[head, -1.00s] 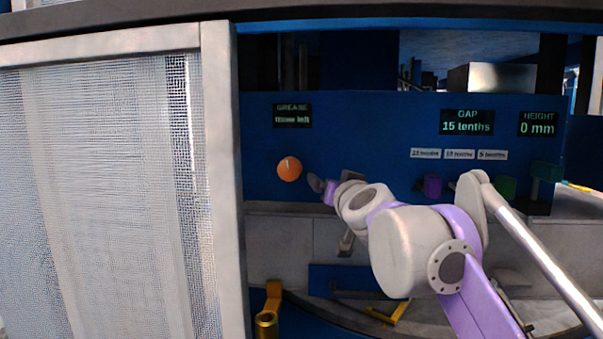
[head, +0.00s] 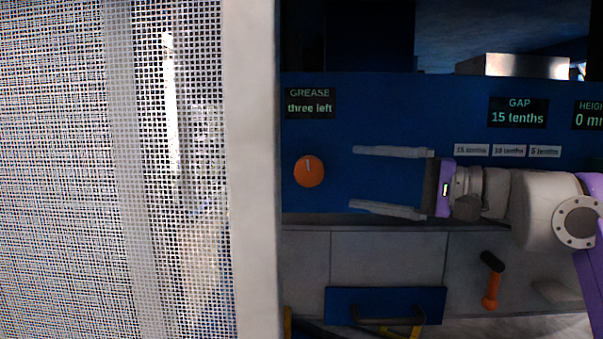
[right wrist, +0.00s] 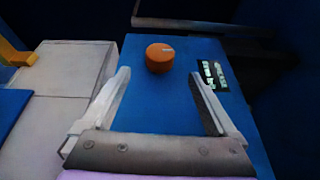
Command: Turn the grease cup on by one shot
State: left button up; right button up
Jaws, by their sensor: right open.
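The grease cup is an orange round knob (head: 309,171) on the blue panel, with a pale mark on its face near the top. A sign above it (head: 310,103) reads "GREASE three left". My right gripper (head: 352,180) comes in from the right with its fingers spread wide. Its tips stop short of the knob on the knob's right side, with a gap between. In the right wrist view the orange knob (right wrist: 160,58) stands ahead of the open fingertips, roughly between their lines, with nothing held. My left gripper does not show.
A mesh guard (head: 120,170) with a grey post (head: 252,170) stands close left of the knob. Signs read GAP 15 tenths (head: 518,111) and HEIGHT (head: 589,114). An orange-handled lever (head: 491,285) and a blue block (head: 350,302) are below.

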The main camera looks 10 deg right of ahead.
aim_at(320, 175)
jog(key=x, duration=1)
jog(key=shift+a, duration=0.15)
jog(key=shift+c, duration=0.2)
jog(key=c, duration=1.3)
jog(key=shift+s+m+t+y+p, duration=0.1)
jog(key=shift+m+t+y+p, duration=0.2)
jog(key=shift+t+y+p, duration=0.2)
jog(key=o, duration=1.3)
jog(key=shift+o, duration=0.2)
jog(key=b+v, duration=0.1)
jog(key=v, duration=0.9)
jog(key=shift+s+d, duration=0.2)
jog(key=shift+d, duration=0.15)
